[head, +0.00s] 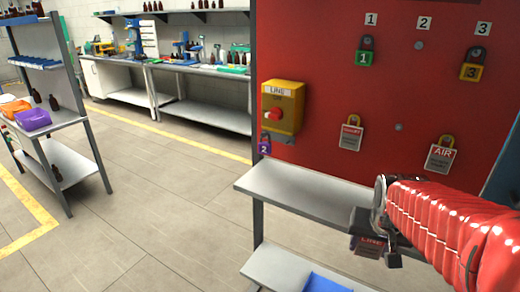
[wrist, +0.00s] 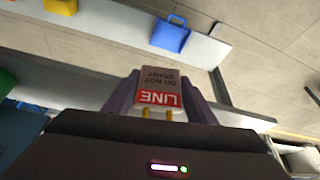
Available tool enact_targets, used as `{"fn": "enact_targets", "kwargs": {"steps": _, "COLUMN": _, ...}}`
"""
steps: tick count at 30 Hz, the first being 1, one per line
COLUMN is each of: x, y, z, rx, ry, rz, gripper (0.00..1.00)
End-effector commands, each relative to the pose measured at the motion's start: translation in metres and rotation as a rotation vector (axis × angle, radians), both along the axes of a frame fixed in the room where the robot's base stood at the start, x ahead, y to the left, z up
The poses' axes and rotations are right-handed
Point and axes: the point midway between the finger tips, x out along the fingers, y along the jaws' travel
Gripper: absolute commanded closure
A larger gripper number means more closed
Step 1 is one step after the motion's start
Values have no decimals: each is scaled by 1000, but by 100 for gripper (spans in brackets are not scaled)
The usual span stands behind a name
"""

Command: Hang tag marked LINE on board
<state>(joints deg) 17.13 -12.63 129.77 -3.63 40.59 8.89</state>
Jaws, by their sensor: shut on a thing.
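The LINE tag (head: 368,243) is white and red, and it hangs low in my gripper (head: 375,232), below the board. In the wrist view the tag (wrist: 158,92) sits between the two fingers, its LINE and DO NOT START text upside down. My gripper is shut on it. The red board (head: 330,130) stands behind and above. Its lower row has a red-and-white tag (head: 351,136) at left, a bare peg (head: 398,127) in the middle and the AIR tag (head: 440,157) at right. The gripper is apart from the board.
The upper row holds a green padlock (head: 366,52), a bare peg (head: 418,45) under 2, and a yellow padlock (head: 474,66). A purple padlock (head: 265,144) hangs at the yellow LINE switch box (head: 284,106). A grey shelf (head: 290,186) juts out below the board.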

Motion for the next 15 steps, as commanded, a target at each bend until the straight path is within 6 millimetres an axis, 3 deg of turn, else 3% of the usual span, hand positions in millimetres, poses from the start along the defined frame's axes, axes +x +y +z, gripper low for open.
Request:
{"fn": "enact_targets", "kwargs": {"steps": 8, "x": 52, "y": 33, "z": -31, "rx": 3, "ry": 6, "rz": 129, "gripper": 74}}
{"fn": "enact_targets", "kwargs": {"steps": 15, "x": 100, "y": 76, "z": -69, "rx": 2, "ry": 5, "rz": 261, "gripper": 74}}
